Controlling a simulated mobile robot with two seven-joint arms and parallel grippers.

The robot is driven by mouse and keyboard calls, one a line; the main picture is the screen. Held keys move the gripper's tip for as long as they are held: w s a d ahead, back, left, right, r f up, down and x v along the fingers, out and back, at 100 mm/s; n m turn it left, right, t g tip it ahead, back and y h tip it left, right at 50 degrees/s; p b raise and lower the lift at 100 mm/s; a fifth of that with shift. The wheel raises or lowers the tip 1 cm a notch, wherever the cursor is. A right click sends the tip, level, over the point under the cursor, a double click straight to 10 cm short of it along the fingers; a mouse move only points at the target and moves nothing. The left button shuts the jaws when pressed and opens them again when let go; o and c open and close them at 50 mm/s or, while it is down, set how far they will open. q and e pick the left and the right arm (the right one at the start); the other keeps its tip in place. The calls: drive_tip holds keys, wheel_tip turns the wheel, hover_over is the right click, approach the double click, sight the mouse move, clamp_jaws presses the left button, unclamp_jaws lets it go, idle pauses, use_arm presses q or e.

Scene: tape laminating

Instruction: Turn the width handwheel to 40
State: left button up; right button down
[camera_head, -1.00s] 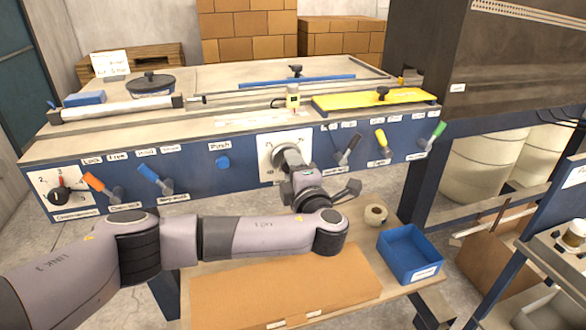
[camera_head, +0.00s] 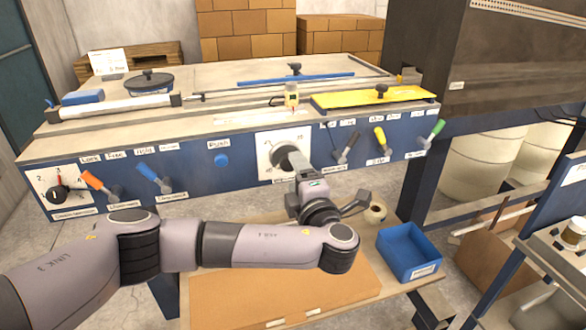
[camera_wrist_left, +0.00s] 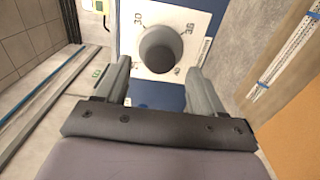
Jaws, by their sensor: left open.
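The width handwheel is a round dark grey knob (camera_head: 285,158) on a white dial plate (camera_head: 264,142) in the middle of the blue front panel. In the left wrist view the knob (camera_wrist_left: 159,49) stands just ahead of the fingertips, with printed numbers around it on the plate (camera_wrist_left: 172,16). My left gripper (camera_head: 302,172) is open and empty, low and to the right of the knob in the head view. In the left wrist view its two fingers (camera_wrist_left: 158,72) are spread, one on each side of the knob's line. The gripper partly hides the dial's lower right. My right gripper is not in view.
Orange (camera_head: 95,181) and blue (camera_head: 148,172) levers sit left of the dial. Black (camera_head: 351,142), yellow (camera_head: 380,136) and green (camera_head: 437,128) levers sit to its right. Below are a blue bin (camera_head: 408,255), a tape roll (camera_head: 375,212) and a cardboard sheet (camera_head: 270,290).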

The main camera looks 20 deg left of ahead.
use_arm(q)
drive_tip(key=v, duration=0.3)
drive_tip(key=s+d+f+n+g+h, duration=0.2)
drive_tip(key=s+d+f+n+h, duration=0.15)
drive_tip(key=f+n, duration=0.3)
drive_tip(key=s+d+f+n+g+h, duration=0.2)
drive_tip(key=s+d+f+n+h, duration=0.1)
drive_tip(key=s+f+n+h, duration=0.4)
drive_tip(key=s+d+f+n+g+h, duration=0.2)
drive_tip(key=d+f+n, duration=0.25)
drive_tip(key=f, duration=0.45)
drive_tip(key=s+a+f+n, duration=0.3)
drive_tip(key=s+a+n, duration=0.4)
drive_tip(key=n, duration=0.6)
drive_tip(key=s+a+f+n+t, duration=0.1)
drive_tip(key=s+a+f+n, duration=0.2)
drive_tip(key=s+a+n, duration=0.4)
drive_tip(key=a+n, duration=0.3)
drive_tip(key=n, duration=0.4)
drive_tip(key=shift+s+a+t, duration=0.2)
drive_tip(key=shift+s+t, duration=0.1)
